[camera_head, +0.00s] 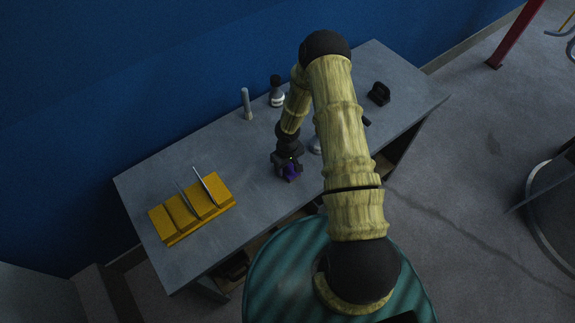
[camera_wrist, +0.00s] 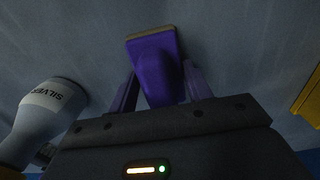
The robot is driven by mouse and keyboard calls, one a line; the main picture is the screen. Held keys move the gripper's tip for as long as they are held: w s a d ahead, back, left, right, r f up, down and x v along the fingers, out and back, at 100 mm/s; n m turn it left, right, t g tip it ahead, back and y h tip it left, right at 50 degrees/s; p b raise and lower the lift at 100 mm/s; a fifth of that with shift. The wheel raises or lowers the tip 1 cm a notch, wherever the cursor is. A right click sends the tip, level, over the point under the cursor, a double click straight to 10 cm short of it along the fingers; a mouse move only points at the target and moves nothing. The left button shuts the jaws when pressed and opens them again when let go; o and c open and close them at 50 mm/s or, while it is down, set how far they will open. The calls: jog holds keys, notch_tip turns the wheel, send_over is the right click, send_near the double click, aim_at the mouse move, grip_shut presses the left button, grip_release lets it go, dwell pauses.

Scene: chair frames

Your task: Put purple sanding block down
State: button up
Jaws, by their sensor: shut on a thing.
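The purple sanding block (camera_wrist: 158,72) is between the fingers of my gripper (camera_wrist: 160,92) in the wrist view, with its tan edge facing away from the gripper. In the head view the purple block (camera_head: 291,171) shows small beneath my gripper (camera_head: 288,174), over the middle of the grey table (camera_head: 260,205). My gripper is shut on the block. It is low over the tabletop; I cannot tell whether the block touches it.
A yellow slotted rack (camera_head: 190,212) holding thin upright pieces stands at the left. A grey cylinder (camera_head: 247,104) and a dark bottle with a white band (camera_head: 277,92) stand at the back. A black object (camera_head: 379,93) is at the right. A bottle labelled SILVER (camera_wrist: 45,110) is near my gripper.

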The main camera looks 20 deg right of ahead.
jog(key=o, duration=0.9)
jog(key=shift+r, duration=0.1)
notch_tip(320, 180, up, 11)
jog(key=shift+b, duration=1.2)
jog(key=shift+r, duration=0.55)
